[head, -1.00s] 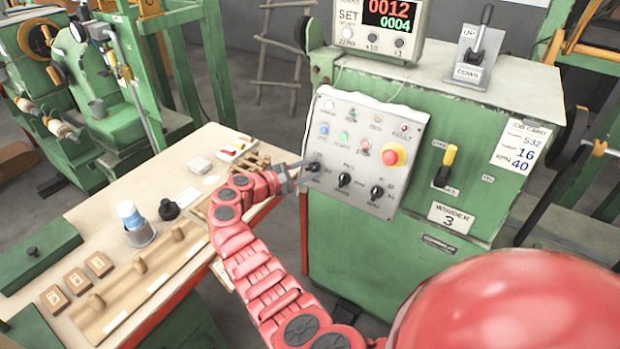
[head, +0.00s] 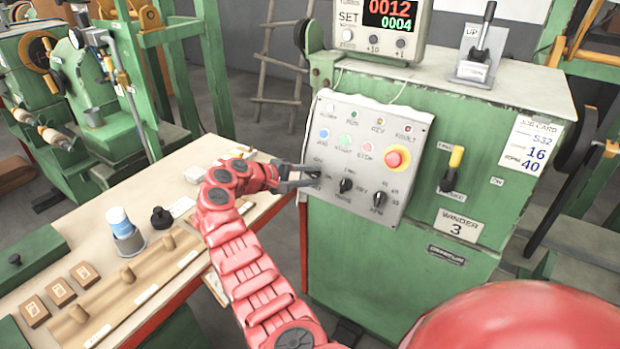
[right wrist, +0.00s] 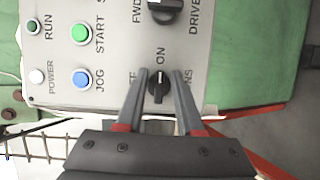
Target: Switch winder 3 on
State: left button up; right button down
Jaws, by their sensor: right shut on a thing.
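Winder 3 is the green machine (head: 410,255) with a grey sloped control panel (head: 335,215) and a plate reading "WINDER 3" (head: 459,225). My right gripper (head: 308,177) is at the panel's lower left knob. In the right wrist view, my right gripper (right wrist: 159,85) is shut on this black MAINS knob (right wrist: 158,92), a finger on each side. The knob's grip runs up the picture, toward the ON label (right wrist: 160,55); OFF is partly hidden by a finger. The white POWER lamp (right wrist: 37,76) looks pale; I cannot tell if it is lit. My left gripper is not in view.
Beside the held knob are two more black knobs (head: 346,185), the blue JOG button (right wrist: 82,79), the green START button (right wrist: 81,33) and a red stop button (head: 396,158). A yellow-handled lever (head: 452,168) is to the right.

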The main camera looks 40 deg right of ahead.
dwell(0.3)
jog(key=c, duration=0.9)
grip_release()
jog(key=shift+a, duration=0.15)
jog(key=b+v, duration=0.1)
jog(key=v, duration=1.6)
jog(key=shift+w+a, duration=0.1)
